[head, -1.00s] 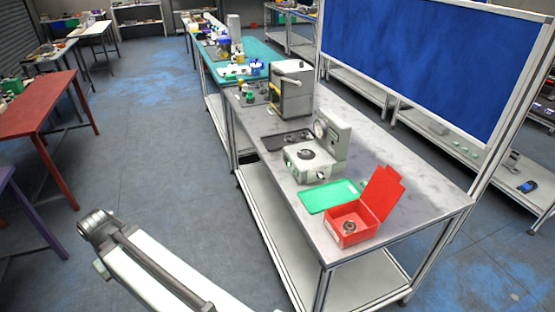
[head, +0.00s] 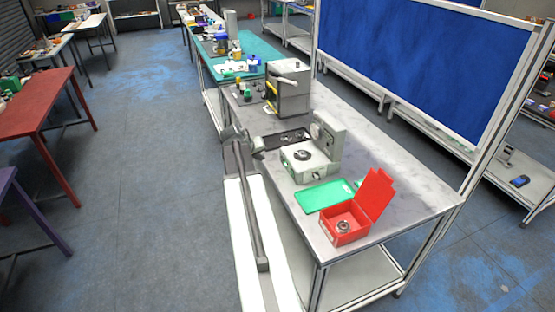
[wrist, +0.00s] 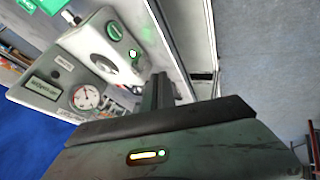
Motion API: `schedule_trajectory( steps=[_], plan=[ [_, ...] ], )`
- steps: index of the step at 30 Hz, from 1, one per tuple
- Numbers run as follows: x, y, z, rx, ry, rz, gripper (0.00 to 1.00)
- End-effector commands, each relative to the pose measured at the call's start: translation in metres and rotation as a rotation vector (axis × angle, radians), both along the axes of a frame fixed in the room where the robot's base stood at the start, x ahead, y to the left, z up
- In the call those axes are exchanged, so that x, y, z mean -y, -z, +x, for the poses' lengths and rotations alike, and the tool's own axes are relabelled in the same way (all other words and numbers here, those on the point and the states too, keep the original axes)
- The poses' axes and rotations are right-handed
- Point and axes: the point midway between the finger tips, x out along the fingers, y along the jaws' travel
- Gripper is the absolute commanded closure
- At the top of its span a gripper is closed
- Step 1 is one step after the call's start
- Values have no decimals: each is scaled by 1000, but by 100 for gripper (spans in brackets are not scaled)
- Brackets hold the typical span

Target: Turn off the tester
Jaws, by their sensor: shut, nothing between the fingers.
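The tester (head: 305,165) is a pale grey machine with an upright column and a dark round part on its base, standing on the metal workbench. In the wrist view the tester (wrist: 62,112) appears tilted, with a round dial, a display, a green round spot and small lit marks on its near face. What the lit marks are is too small to tell. My gripper (head: 258,148) is at the bench's left edge, just left of the tester and apart from it. In the wrist view my gripper (wrist: 160,88) is shut and empty, its fingers beside the tester's near face.
A red open box (head: 345,226) with a metal ring part in it and a green plate (head: 325,195) lie in front of the tester. A grey boxy machine (head: 288,92) stands behind it. A blue panel (head: 410,60) stands along the right. Floor at left is open.

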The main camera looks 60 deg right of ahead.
Motion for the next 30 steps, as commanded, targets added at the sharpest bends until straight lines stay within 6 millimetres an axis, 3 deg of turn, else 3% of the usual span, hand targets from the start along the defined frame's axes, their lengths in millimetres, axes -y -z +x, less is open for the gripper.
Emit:
schedule_trajectory(
  steps=[5,20,22,30],
  plan=[
    [4,7,0,0,1,1,100],
    [67,89,4,0,1,2,100],
    [77,75,-7,0,4,2,100],
    [95,72,-21,0,1,2,100]
  ],
)
